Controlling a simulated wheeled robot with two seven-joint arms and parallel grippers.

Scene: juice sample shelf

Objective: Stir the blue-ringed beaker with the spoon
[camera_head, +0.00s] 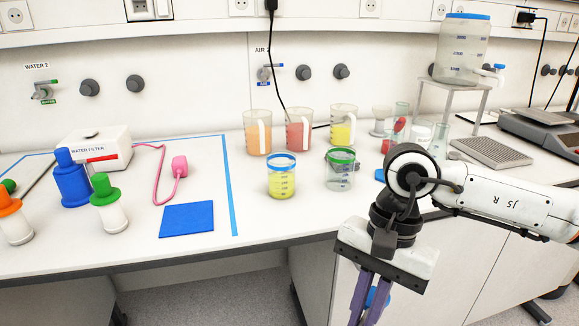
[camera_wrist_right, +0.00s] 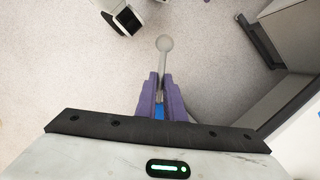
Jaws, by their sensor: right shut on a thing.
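The blue-ringed beaker (camera_head: 281,182) stands upright on the white bench, with yellow liquid in its lower part. My right gripper (camera_head: 368,306) hangs in front of the bench edge, below and to the right of the beaker, with its purple fingers pointing down. In the right wrist view the gripper (camera_wrist_right: 160,88) is shut on the spoon (camera_wrist_right: 165,44). The spoon's pale round end sticks out beyond the fingertips, over the floor, and a blue part shows between the fingers. The spoon is apart from the beaker. My left gripper is not in view.
A green-ringed beaker (camera_head: 340,177) stands just right of the blue-ringed one. Jugs of orange (camera_head: 256,137), red (camera_head: 297,135) and yellow (camera_head: 341,132) liquid stand behind. A blue mat (camera_head: 187,219) lies to the left. Bench cabinets (camera_head: 340,285) are close to my right gripper.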

